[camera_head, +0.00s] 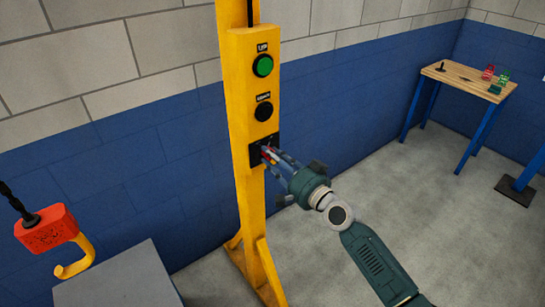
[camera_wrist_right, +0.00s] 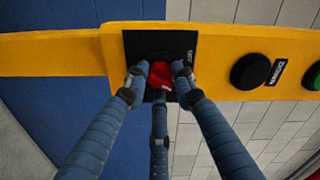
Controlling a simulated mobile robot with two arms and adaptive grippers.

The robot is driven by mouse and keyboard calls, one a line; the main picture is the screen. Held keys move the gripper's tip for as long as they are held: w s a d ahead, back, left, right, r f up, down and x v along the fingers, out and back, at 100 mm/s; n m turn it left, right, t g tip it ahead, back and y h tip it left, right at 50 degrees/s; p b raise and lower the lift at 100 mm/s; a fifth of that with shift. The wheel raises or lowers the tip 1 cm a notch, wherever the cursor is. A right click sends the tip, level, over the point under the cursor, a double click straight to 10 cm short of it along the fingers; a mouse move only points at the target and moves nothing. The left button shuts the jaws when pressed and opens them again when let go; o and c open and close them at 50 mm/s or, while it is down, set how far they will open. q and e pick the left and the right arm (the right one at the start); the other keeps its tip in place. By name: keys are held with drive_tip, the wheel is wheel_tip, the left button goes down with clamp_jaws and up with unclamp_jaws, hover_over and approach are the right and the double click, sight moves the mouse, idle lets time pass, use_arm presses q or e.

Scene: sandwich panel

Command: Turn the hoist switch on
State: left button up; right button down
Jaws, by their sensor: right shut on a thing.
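The hoist switch is a red knob (camera_wrist_right: 160,75) on a black plate (camera_wrist_right: 133,50), low on the yellow control post (camera_head: 242,110). In the head view a small bit of red shows between the fingers. My right gripper (camera_head: 268,155) reaches the plate from the lower right. In the right wrist view its three blue-grey fingers (camera_wrist_right: 158,78) are closed around the red knob, touching it. The fingers hide part of the knob and most of the plate's marking, so I cannot tell the switch position. My left gripper is not in view.
Above the switch are a black button (camera_head: 264,111) and a green UP button (camera_head: 263,66). An orange hoist block with a yellow hook (camera_head: 75,258) hangs at left over a grey surface (camera_head: 115,280). A wooden-topped table (camera_head: 460,80) stands far right. The floor between is clear.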

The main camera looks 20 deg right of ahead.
drive_tip(key=c, duration=1.4)
unclamp_jaws()
drive_tip(key=shift+c, duration=0.2)
drive_tip(key=v, duration=1.2)
